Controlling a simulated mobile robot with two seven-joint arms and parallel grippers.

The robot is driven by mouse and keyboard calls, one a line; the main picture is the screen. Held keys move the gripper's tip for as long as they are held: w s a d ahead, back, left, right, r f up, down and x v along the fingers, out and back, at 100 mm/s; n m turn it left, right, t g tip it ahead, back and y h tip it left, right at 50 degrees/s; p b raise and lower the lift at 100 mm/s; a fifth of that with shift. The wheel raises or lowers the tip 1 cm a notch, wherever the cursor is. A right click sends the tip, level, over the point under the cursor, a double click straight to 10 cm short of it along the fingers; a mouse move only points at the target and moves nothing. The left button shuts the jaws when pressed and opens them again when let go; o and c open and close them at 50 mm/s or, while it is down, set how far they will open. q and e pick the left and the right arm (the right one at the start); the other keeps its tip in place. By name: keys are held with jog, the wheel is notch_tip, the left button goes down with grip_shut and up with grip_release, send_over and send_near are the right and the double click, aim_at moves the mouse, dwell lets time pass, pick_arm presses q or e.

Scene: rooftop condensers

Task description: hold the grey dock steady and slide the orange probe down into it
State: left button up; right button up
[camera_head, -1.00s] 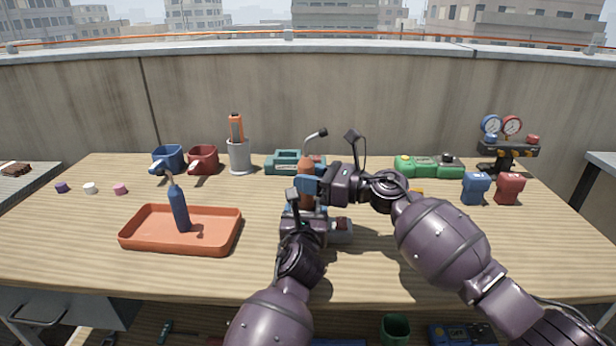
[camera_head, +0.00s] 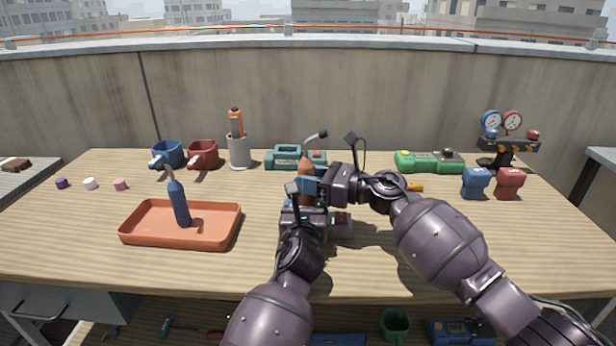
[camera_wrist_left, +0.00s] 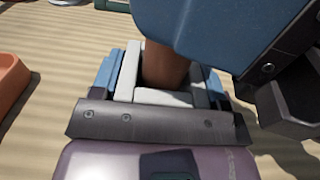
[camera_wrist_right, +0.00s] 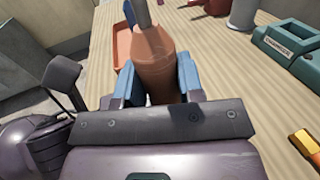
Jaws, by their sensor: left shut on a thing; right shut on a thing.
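The orange probe (camera_head: 306,163) stands roughly upright, with a grey bent stem (camera_head: 316,136) at its top. My right gripper (camera_head: 311,187) is shut on it; the right wrist view shows the probe (camera_wrist_right: 163,68) between the blue pads. My left gripper (camera_head: 304,212) is below, shut on the grey dock. In the left wrist view the pale grey dock (camera_wrist_left: 163,97) sits between the pads, its walls around the lower part of the probe (camera_wrist_left: 165,68). How deep the probe sits is hidden. In the head view my grippers cover most of the dock.
An orange tray (camera_head: 140,236) holding a blue probe (camera_head: 180,205) is at left. Blue (camera_head: 167,154) and red (camera_head: 204,154) mugs, a grey cup (camera_head: 238,153) and a teal case (camera_head: 285,158) stand behind. A green device (camera_head: 428,161) is back right. The front right bench is mostly clear.

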jog(key=shift+f, duration=0.35)
dwell(0.3)
jog(key=o, duration=1.1)
jog(key=shift+f, duration=0.1)
jog(key=shift+d+f, duration=0.1)
jog(key=v, duration=1.2)
jog(key=shift+r, duration=0.3)
pick_arm(q)
jog(key=o, duration=1.2)
jog(key=shift+c, duration=0.2)
jog(key=shift+o, duration=0.2)
